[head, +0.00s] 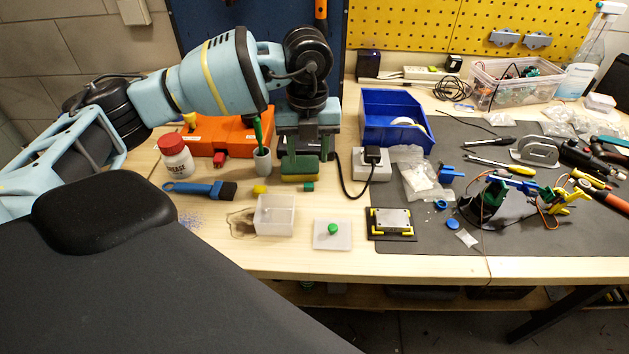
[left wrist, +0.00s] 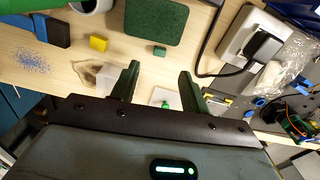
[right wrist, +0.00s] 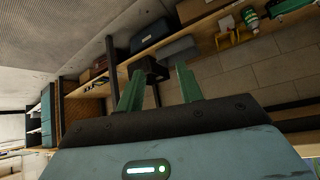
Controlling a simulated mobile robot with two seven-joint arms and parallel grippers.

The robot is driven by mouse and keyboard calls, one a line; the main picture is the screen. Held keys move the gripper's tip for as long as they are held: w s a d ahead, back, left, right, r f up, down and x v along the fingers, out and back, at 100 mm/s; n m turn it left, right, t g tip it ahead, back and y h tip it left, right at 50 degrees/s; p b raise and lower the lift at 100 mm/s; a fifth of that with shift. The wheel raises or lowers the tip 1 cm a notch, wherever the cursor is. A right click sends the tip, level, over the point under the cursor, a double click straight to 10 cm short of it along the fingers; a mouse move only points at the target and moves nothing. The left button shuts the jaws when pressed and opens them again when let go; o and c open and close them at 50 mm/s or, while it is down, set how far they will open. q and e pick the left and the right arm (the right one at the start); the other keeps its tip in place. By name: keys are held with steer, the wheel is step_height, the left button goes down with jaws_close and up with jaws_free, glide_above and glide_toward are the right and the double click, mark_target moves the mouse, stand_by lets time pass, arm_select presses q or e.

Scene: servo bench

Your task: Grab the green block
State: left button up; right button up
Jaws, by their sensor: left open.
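My right gripper (right wrist: 158,80) shows only in the right wrist view, open and empty, away from the block.
A yellow block (head: 260,189) lies left of the green one. A clear open box (head: 274,229) and a lid (head: 325,242) with a green knob stand in front.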

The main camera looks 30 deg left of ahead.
mark_target(308, 183)
arm_select(q)
steer(key=shift+s+f, duration=0.15)
steer(key=shift+f, duration=0.1)
step_height(308, 183, down, 2)
steer(key=shift+f, duration=0.1)
steer(key=shift+w+a+f, duration=0.1)
steer(key=shift+f, duration=1.2)
steer(key=shift+w+f, duration=0.1)
steer(key=shift+f, duration=1.2)
arm_select(e)
steer(key=shift+s+f, duration=0.1)
steer(key=shift+s, duration=0.35)
arm_select(q)
steer(key=shift+c, duration=0.4)
jaws_close()
